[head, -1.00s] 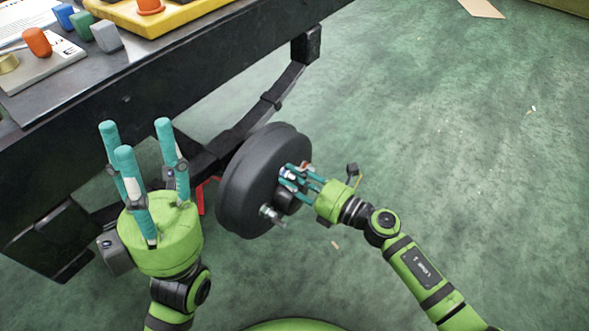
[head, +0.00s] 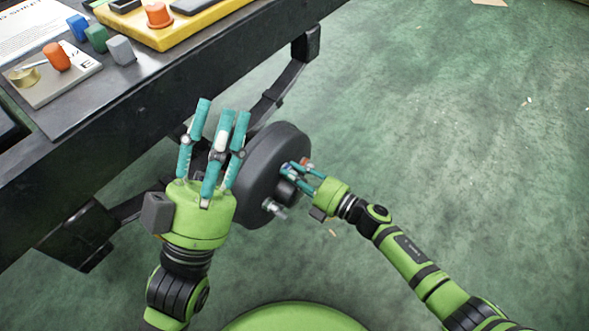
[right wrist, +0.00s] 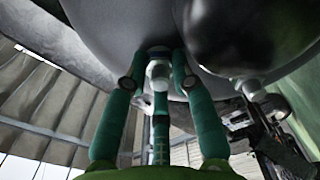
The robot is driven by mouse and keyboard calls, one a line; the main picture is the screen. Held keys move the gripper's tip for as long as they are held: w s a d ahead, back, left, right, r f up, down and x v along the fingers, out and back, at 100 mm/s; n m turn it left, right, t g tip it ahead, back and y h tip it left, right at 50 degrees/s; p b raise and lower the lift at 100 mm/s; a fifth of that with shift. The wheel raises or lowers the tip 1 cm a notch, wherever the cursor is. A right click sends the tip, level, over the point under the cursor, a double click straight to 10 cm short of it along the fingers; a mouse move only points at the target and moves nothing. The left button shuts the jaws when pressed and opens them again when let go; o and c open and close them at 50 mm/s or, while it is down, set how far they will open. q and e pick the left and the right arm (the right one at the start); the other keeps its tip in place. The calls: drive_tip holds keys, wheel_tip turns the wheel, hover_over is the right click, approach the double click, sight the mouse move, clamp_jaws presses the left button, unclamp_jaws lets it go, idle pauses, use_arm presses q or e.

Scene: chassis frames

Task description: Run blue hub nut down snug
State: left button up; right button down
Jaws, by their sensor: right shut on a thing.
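The dark wheel drum (head: 262,165) hangs on an axle below the bench, its face toward the right. My right gripper (head: 290,172) is shut at that face, its three teal fingers around a nut on a stud. An orange nut (head: 306,163) sits just beyond the fingers, and a bare-looking silver stud (head: 274,208) sticks out lower on the face. My left gripper (head: 223,118) points up, open and empty, left of the drum.
The dark round hub centre (right wrist: 243,35) bulges close beside my right fingers. The black bench edge (head: 150,105) runs across the upper left, with a yellow tray (head: 190,28), coloured blocks and a grey plate (head: 45,85). Green floor (head: 450,140) is free on the right.

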use_arm(q)
drive_tip(key=shift+w+a+f+n+g+y+p, duration=0.15)
drive_tip(key=shift+w+f+n+g+y, duration=0.2)
drive_tip(key=shift+w+f+g+y, duration=0.45)
drive_tip(key=shift+w+a+f+n+g+y+p, duration=0.15)
drive_tip(key=shift+w+f+n+g+y, duration=0.35)
drive_tip(key=shift+w+f, duration=0.6)
use_arm(e)
drive_tip(key=shift+w+d+m, duration=0.3)
drive_tip(key=shift+d+m, duration=0.05)
drive_tip(key=shift+m, duration=0.55)
use_arm(q)
drive_tip(key=shift+s+f, duration=0.1)
use_arm(e)
drive_tip(key=c, duration=1)
unclamp_jaws()
use_arm(q)
drive_tip(key=shift+d+m, duration=0.15)
drive_tip(key=shift+m, duration=0.1)
use_arm(e)
drive_tip(key=shift+s+f, duration=0.1)
drive_tip(key=shift+s, duration=0.05)
drive_tip(key=shift+s+a+f, duration=0.1)
drive_tip(key=shift+s+a, duration=0.1)
drive_tip(key=v, duration=0.8)
drive_tip(key=shift+w+d+r, duration=0.1)
drive_tip(key=shift+w+r, duration=0.1)
drive_tip(key=shift+r, duration=0.05)
